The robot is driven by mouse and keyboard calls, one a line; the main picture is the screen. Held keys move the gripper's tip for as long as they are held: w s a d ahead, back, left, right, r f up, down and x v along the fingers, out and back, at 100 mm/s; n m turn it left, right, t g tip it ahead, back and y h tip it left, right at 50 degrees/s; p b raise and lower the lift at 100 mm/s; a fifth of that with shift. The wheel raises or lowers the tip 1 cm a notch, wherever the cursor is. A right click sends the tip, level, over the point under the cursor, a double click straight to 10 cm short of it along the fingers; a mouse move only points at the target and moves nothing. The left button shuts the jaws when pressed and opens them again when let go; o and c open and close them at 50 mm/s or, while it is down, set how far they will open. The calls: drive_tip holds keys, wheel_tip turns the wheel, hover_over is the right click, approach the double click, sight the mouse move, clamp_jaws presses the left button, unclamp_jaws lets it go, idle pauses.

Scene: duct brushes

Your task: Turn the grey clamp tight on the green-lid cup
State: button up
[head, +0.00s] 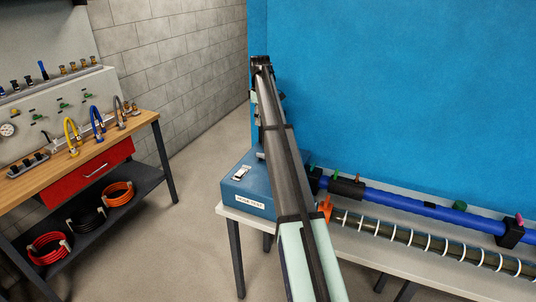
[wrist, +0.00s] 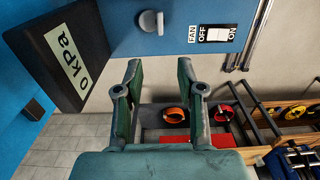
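In the wrist view my gripper (wrist: 160,82) shows two green fingers spread apart with nothing between them. In the head view my arm reaches up and away, and its far end is in front of the blue wall's left edge; the finger opening is too small to tell there. I cannot make out a grey clamp or a green-lid cup for certain in either view. A round grey knob (wrist: 151,21) sits on a blue surface beyond the fingertips, apart from them.
A blue box (head: 248,186) with a switch stands on the white bench (head: 375,245). The wrist view shows a fan switch (wrist: 214,35) and a black 0 kPa display (wrist: 55,45) near the fingers. A wooden workbench (head: 125,127) with hoses stands left, with open floor between.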

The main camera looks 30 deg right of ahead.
sight(261, 156)
wheel_tip(261, 156, down, 17)
drive_tip(key=p, duration=0.5)
drive_tip(key=shift+w+p, duration=0.1)
drive_tip(key=shift+p, duration=0.3)
drive_tip(key=shift+c, duration=0.3)
clamp_jaws()
